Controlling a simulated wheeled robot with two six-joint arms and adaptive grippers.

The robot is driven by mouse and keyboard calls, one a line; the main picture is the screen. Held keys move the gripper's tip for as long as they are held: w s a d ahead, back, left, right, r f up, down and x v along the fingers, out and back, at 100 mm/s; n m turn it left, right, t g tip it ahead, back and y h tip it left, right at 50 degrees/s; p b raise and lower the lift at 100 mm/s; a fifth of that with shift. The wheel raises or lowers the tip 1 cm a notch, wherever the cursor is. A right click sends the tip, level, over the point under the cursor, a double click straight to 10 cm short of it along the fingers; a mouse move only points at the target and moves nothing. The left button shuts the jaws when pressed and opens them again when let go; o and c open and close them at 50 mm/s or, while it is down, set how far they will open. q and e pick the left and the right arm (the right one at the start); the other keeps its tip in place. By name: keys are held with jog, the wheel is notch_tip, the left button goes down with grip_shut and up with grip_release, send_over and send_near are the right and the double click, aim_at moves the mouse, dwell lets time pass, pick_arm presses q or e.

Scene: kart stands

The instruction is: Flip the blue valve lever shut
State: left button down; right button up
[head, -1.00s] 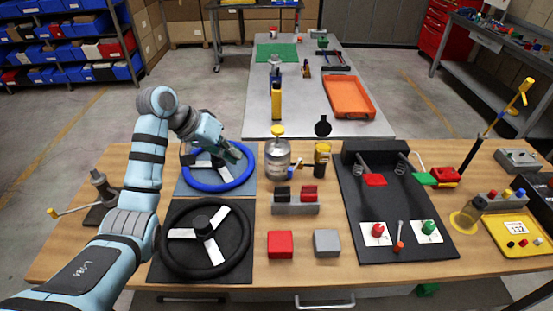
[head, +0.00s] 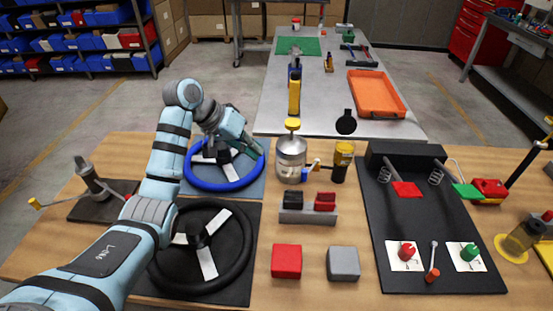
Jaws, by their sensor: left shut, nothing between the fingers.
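The small blue valve lever (head: 307,172) sits low between the silver canister (head: 291,160) with its yellow cap and a yellow-and-black cup-like part (head: 342,160). Its exact angle is too small to tell. My left gripper (head: 257,150) is shut and empty. It hangs over the right side of the blue-rimmed steering wheel (head: 225,186), left of the canister and apart from the lever. My right gripper is not in view.
A black steering wheel (head: 243,265) lies in front. A switch block (head: 307,217) and red (head: 287,261) and grey (head: 343,263) blocks stand nearer. A black pedal board (head: 440,230) is on the right. Bare wood lies between the lever and the switch block.

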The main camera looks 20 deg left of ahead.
pick_arm(q)
jog(key=w+d+f, duration=0.1)
jog(key=d+f, duration=0.1)
jog(key=w+d+f, duration=0.1)
jog(key=d+f, duration=0.2)
jog(key=w+d+f, duration=0.1)
jog(key=d+f, duration=0.1)
jog(key=shift+w+d+f+b, duration=0.2)
jog(key=shift+w+d+b, duration=0.1)
jog(key=shift+w+b, duration=0.1)
jog(key=shift+s+d, duration=0.1)
jog(key=shift+d, duration=0.4)
jog(key=shift+a, duration=0.15)
